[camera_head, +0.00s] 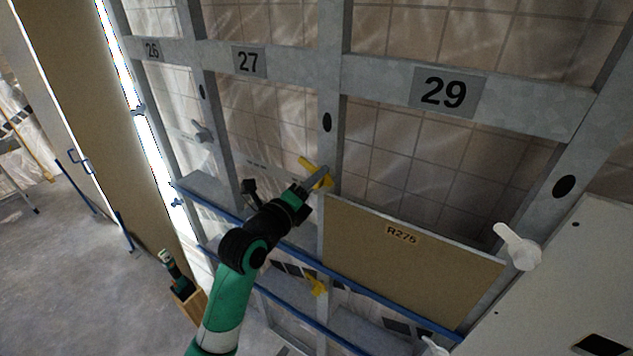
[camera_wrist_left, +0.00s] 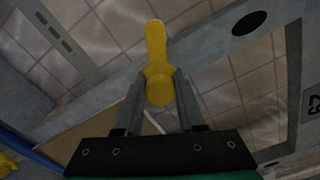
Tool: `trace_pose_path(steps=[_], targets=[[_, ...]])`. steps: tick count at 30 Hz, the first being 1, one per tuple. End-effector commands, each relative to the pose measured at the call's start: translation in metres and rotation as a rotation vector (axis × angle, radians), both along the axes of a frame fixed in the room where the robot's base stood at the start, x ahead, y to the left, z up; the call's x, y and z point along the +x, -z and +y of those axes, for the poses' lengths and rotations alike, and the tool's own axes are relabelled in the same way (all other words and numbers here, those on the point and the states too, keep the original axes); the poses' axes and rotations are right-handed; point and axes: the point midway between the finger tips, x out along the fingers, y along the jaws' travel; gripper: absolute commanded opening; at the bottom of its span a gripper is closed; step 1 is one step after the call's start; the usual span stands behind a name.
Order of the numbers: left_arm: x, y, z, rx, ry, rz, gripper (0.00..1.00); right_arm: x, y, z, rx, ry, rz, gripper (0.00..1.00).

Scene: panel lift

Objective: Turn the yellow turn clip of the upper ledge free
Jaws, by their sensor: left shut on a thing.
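The upper yellow turn clip (camera_head: 308,168) sits on the grey upright between the bays marked 27 and 29, just above the left top corner of the panel R275 (camera_head: 400,262). My left gripper (camera_head: 322,178) is shut on this clip. In the left wrist view the clip (camera_wrist_left: 156,50) stands between the two fingers (camera_wrist_left: 160,95), its handle reaching beyond the fingertips. The upper ledge has a blue edge (camera_head: 385,305) and the panel stands on it. A second yellow clip (camera_head: 316,285) is lower on the same upright. My right gripper is not in view.
White turn clips (camera_head: 518,246) sit on the right upright and lower right. A grey clip (camera_head: 201,131) is on the left upright. Grey frame bars with number plates (camera_head: 444,92) cross above. A large tan board (camera_head: 95,120) stands at the left; the floor (camera_head: 70,270) there is mostly open.

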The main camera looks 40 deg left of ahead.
Motion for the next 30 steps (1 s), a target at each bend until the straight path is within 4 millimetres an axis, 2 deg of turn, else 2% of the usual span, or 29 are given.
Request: trace_pose_path(steps=[8,21,22,26,27,30], targets=[[0.0,-0.0004,0.0,0.075,0.0,0.014,0.0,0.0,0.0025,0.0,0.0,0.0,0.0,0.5],[0.0,-0.0007,-0.0001,0.085,0.0,0.016,0.0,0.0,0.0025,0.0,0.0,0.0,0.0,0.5],[0.0,-0.0007,-0.0001,0.084,0.0,0.016,0.42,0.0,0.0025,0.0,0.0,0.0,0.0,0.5],[0.0,-0.0006,-0.0001,0.083,0.0,0.016,0.65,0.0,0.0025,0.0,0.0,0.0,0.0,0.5],[0.0,-0.0005,0.0,0.082,0.0,0.017,0.68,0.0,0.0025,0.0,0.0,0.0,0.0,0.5],[0.0,-0.0004,-0.0001,0.082,0.0,0.017,0.68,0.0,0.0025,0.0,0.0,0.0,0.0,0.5]])
